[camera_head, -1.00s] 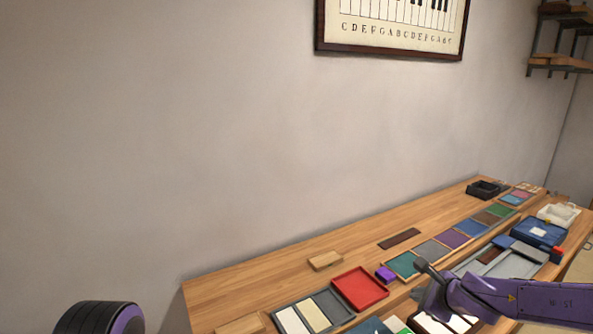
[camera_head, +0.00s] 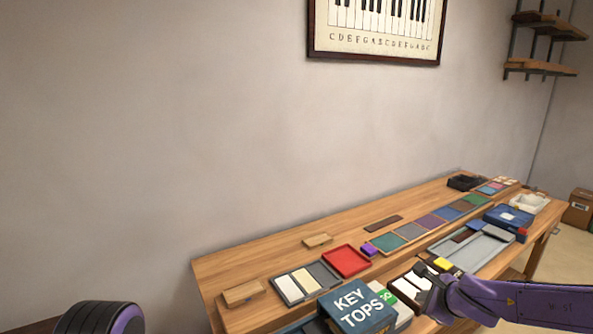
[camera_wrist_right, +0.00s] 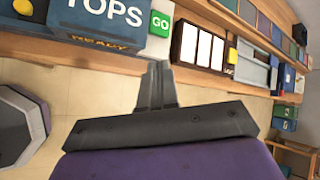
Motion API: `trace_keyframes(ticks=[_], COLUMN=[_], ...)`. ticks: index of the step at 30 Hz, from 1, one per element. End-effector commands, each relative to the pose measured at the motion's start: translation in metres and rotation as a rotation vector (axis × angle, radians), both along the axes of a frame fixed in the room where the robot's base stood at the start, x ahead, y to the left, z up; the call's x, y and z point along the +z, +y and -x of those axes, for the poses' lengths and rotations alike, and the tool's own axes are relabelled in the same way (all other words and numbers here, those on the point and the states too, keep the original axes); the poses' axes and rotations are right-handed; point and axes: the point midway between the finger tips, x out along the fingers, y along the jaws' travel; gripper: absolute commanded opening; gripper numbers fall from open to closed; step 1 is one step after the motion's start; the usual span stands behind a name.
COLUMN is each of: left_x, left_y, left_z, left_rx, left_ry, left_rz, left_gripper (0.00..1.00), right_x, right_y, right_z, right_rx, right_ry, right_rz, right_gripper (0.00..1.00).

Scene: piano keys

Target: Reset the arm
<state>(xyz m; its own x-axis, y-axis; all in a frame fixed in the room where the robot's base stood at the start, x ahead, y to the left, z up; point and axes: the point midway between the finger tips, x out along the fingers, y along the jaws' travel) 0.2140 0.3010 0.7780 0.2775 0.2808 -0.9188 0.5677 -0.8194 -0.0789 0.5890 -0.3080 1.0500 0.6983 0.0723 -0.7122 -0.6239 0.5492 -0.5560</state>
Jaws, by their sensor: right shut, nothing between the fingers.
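My right gripper (camera_head: 424,284) is at the front edge of the workbench in the head view, on a purple arm from the right. In the right wrist view its dark fingers (camera_wrist_right: 158,84) are together with nothing between them. My left arm shows only as a dark and purple rounded part (camera_head: 100,318) at the bottom left. Its gripper is out of the picture.
The wooden bench (camera_head: 240,262) runs along the wall. A blue KEY TOPS box (camera_head: 357,307), a red tray (camera_head: 346,261), a grey tray with pale strips (camera_head: 305,281) and a blue box (camera_head: 508,217) stand on it. Open floor lies in front.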

Motion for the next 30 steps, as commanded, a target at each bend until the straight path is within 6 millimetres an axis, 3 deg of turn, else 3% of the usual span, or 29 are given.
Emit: trace_keyframes(ticks=[5, 8, 11, 17, 20, 24, 27, 30], left_x=[-0.001, -0.006, -0.012, -0.031, -0.047, -0.075, -0.09, -0.099], left_y=[0.0, 0.0, 0.0, 0.0, 0.0, 0.0, 0.0, 0.0], left_z=[0.0, 0.0, 0.0, 0.0, 0.0, -0.001, -0.001, -0.001], left_rx=[0.0, 0.0, 0.0, 0.0, 0.0, 0.0, 0.0, 0.0], left_ry=[-0.001, -0.001, 0.0, 0.0, 0.0, 0.0, 0.0, 0.0], left_rz=[-0.001, -0.001, 0.0, 0.0, 0.0, 0.0, 0.0, 0.0], left_gripper=[0.52, 0.52, 0.52, 0.52, 0.52, 0.52, 0.52, 0.52], right_x=[-0.02, -0.048, -0.078, -0.16, -0.216, -0.299, -0.337, -0.361], right_y=[-0.003, -0.004, -0.006, -0.007, -0.004, 0.004, 0.008, 0.006], right_z=[0.015, 0.031, 0.05, 0.108, 0.155, 0.249, 0.31, 0.352], right_rx=[0.039, 0.084, 0.14, 0.332, 0.508, 0.858, 1.076, 1.207], right_ry=[0.033, 0.071, 0.112, 0.216, 0.279, 0.368, 0.43, 0.5], right_rz=[0.165, 0.294, 0.426, 0.722, 0.888, 1.064, 1.093, 1.089], right_gripper=[0.0, 0.0, 0.0, 0.0, 0.0, 0.0, 0.0, 0.0])
